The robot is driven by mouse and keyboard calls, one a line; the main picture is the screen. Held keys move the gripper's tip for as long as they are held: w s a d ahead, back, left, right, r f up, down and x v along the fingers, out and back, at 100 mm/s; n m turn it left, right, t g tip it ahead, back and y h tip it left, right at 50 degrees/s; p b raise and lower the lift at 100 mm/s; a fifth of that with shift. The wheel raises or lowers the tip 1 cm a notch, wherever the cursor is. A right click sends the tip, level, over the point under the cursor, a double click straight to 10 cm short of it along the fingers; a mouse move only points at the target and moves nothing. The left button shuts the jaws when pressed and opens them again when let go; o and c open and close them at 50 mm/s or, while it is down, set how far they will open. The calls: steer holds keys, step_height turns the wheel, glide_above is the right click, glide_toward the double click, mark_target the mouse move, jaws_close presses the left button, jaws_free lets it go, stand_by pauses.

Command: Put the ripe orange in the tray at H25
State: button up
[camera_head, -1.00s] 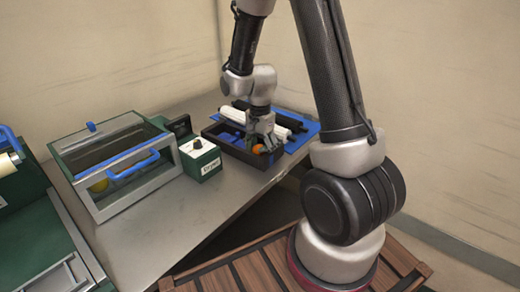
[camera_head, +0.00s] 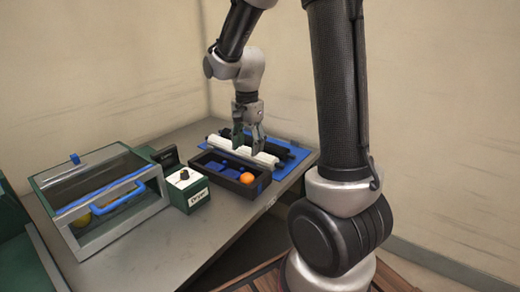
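The orange (camera_head: 246,178) lies in the right front part of a dark tray (camera_head: 220,182) with blue inside. The tray stands on the grey table, right of the green box. No label reading H25 is legible in this view.
A green box labelled "Dryer" (camera_head: 186,190) stands left of the tray. A clear-lidded case with a blue handle (camera_head: 122,198) is further left, with a yellow round thing inside. White and black rollers on a blue mat (camera_head: 295,161) lie behind the tray. The table (camera_head: 170,238) is bare in front.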

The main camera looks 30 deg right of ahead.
steer(key=s+r+n+t, duration=0.2)
steer(key=s+r+n, duration=0.4)
steer(key=s, duration=0.4)
steer(key=s+d+r+n+t, duration=0.1)
steer(key=s+r+n+t, duration=0.1)
steer(key=s+r+n, duration=0.4)
steer(key=s+n, duration=0.1)
steer(key=s, duration=0.3)
steer(key=shift+d+r, duration=0.2)
